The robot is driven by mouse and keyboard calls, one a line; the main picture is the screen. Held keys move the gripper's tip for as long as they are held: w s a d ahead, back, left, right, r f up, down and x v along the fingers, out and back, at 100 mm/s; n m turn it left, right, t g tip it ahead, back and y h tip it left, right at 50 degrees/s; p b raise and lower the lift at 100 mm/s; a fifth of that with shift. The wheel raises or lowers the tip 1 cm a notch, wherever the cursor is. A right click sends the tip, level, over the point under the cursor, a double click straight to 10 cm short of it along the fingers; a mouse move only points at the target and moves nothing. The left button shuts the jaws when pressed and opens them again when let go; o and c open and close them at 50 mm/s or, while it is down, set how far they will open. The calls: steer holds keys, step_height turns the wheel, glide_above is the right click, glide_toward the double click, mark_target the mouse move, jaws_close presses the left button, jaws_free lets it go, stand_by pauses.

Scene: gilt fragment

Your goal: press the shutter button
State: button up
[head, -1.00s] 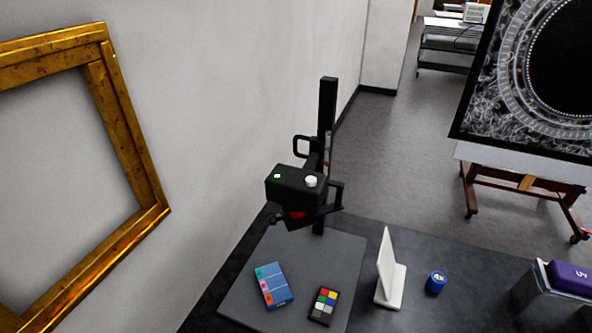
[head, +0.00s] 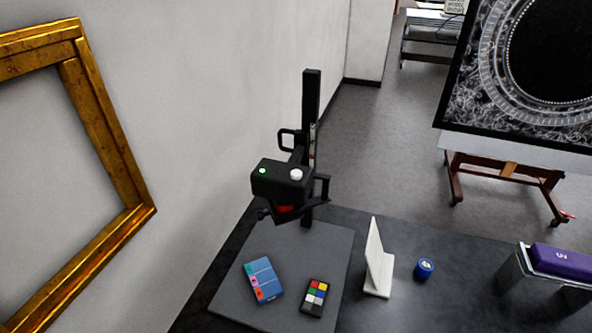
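A black camera (head: 276,184) is mounted on a black upright column (head: 311,120) above a grey baseboard (head: 330,240). On the camera's top are a round white button (head: 296,174) on the right and a small lit green light (head: 263,171) on the left. The white button looks like the shutter button, and nothing covers it. A red part shows under the camera body. My gripper is not in view.
On the baseboard lie a blue box (head: 264,281) and a colour chart (head: 314,297). To the right stand a white angled stand (head: 378,262), a blue jar (head: 424,268) and a purple case (head: 563,260) on a metal box. A gilt frame (head: 135,170) hangs at left.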

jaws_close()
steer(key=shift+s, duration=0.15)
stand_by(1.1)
